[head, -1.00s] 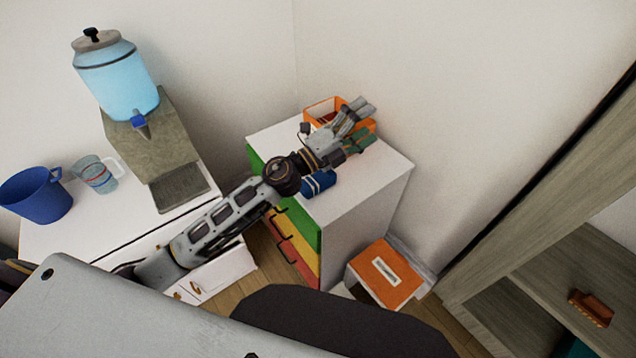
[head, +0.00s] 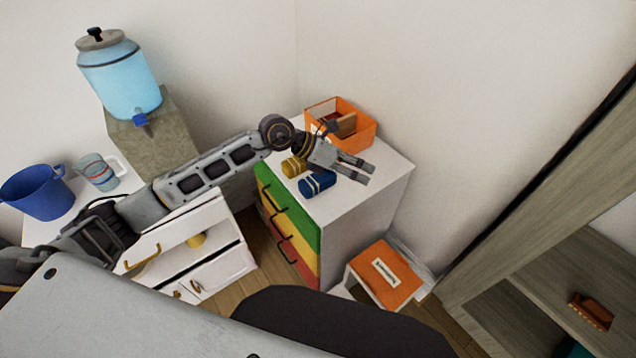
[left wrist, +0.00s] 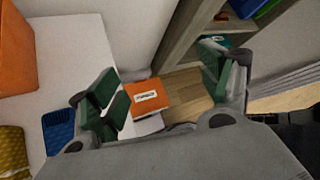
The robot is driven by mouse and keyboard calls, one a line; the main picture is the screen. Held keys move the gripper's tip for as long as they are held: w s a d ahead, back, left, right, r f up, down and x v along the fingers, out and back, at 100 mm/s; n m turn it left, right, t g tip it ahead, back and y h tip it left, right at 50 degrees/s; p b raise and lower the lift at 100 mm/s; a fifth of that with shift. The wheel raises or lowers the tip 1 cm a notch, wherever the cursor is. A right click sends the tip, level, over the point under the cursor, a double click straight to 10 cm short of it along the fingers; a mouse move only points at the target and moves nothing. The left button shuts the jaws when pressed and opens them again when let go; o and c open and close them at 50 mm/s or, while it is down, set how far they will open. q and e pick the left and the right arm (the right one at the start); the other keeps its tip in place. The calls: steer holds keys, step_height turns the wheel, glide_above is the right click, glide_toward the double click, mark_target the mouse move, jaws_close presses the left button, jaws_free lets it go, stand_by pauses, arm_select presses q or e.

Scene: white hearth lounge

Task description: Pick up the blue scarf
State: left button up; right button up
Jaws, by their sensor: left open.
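The blue scarf (head: 318,184), a rolled bundle with pale bands, lies on the white top of the small drawer cabinet, near its left front edge. It also shows at the left of the left wrist view (left wrist: 58,132), outside the fingers. My left gripper (head: 366,174) is open and empty, above the cabinet top just to the right of the scarf. Its spread green-padded fingers show in the left wrist view (left wrist: 160,80). My right gripper is not in view.
A yellow roll (head: 293,166) lies just behind the blue scarf. An orange bin (head: 358,138) stands at the back of the cabinet top. An orange-topped stool (head: 385,272) is on the floor to the right. A wooden shelf unit (head: 500,265) stands at far right.

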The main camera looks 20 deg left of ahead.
arm_select(q)
steer(key=w+a+f+y, duration=0.2)
steer(key=a+f+y, duration=0.15)
steer(key=a, duration=0.35)
steer(key=y, duration=0.5)
glide_toward(316, 178)
steer(key=a+v, duration=0.1)
steer(key=v, duration=0.2)
steer(key=shift+d+r+m+h, duration=0.15)
steer(key=shift+m+h, duration=0.1)
steer(key=shift+m, duration=0.15)
steer(key=shift+p+x, duration=0.7)
steer(key=shift+x, duration=3.65)
